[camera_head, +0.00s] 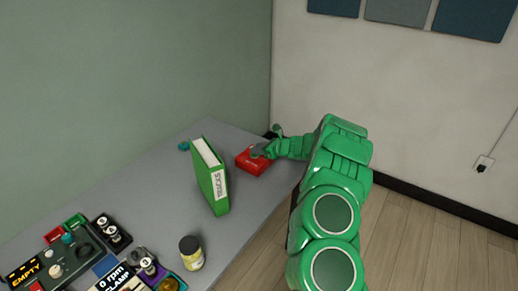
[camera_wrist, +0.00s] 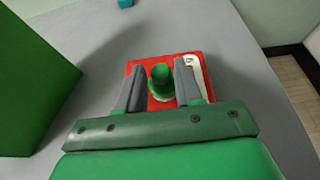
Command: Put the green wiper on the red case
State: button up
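The red case (camera_head: 250,165) lies on the grey table near its far right corner. In the wrist view the red case (camera_wrist: 138,70) is under my fingertips, with a white label on its right part. The green wiper (camera_wrist: 161,78), a short upright piece with a rounded top and wider base, is over the case between my two grey fingers. A red gap shows between it and the left finger; the right finger is very close. My gripper (camera_wrist: 160,72) looks open around it. In the head view my gripper (camera_head: 259,151) is at the case and hides the wiper.
A green book (camera_head: 207,177) stands upright left of the case and fills the left of the wrist view. A small teal object (camera_head: 184,146) lies behind it. A jar (camera_head: 191,252) and a cluttered control box (camera_head: 55,262) are at the near left.

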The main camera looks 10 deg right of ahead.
jog(key=shift+o, duration=0.9)
jog(key=shift+r, duration=0.1)
